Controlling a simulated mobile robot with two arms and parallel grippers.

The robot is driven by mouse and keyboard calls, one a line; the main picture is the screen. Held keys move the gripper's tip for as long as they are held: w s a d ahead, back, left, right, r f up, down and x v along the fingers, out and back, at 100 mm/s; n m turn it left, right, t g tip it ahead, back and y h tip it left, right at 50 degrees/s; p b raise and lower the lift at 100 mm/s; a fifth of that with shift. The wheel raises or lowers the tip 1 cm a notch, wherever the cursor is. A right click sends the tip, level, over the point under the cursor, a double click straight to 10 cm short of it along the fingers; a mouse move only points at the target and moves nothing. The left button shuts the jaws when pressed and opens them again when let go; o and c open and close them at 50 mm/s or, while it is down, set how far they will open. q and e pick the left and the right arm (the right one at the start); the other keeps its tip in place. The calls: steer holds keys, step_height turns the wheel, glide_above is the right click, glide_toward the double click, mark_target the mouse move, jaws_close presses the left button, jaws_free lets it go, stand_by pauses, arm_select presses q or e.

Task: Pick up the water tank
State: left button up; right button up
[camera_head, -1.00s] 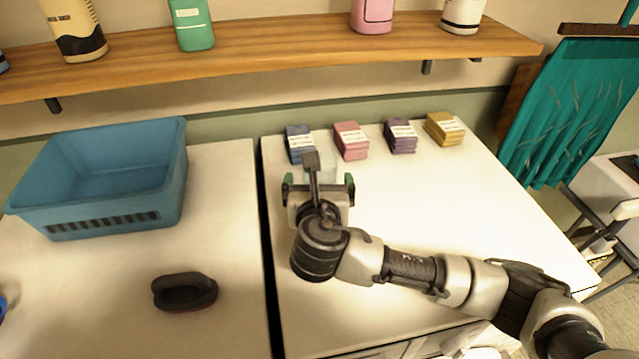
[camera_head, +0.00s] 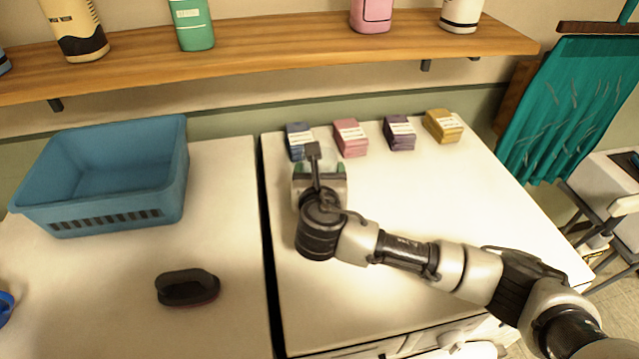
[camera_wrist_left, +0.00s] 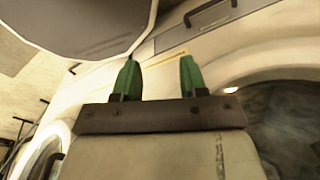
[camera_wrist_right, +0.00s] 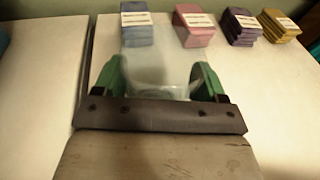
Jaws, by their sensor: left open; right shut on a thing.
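The water tank (camera_wrist_right: 158,72) is a clear, see-through container on the white top of the right-hand machine. In the right wrist view it sits between the green fingers of my right gripper (camera_wrist_right: 160,80), which is shut on it. In the head view the right gripper (camera_head: 320,170) hides most of the tank; a pale see-through part shows just beyond it. I cannot tell whether the tank is lifted. My left gripper (camera_wrist_left: 158,78) is open and empty in the left wrist view, facing the machine fronts; it is out of the head view.
Blue (camera_head: 299,140), pink (camera_head: 351,138), purple (camera_head: 399,133) and yellow (camera_head: 443,127) stacks line the back of the machine top. A blue basket (camera_head: 120,213) and a dark brush-like object (camera_head: 187,288) are on the left top. A wooden shelf (camera_head: 280,38) with bottles hangs above.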

steer(key=shift+r, duration=0.15)
steer(key=shift+r+b, duration=0.45)
steer(key=shift+r, duration=0.65)
steer(key=s+d+r+b, duration=0.3)
steer(key=d+r, duration=0.5)
steer(key=d, duration=0.2)
steer(key=shift+s+d+r, duration=0.25)
steer(key=shift+s+d, duration=0.15)
steer(key=shift+d, duration=0.1)
stand_by(1.8)
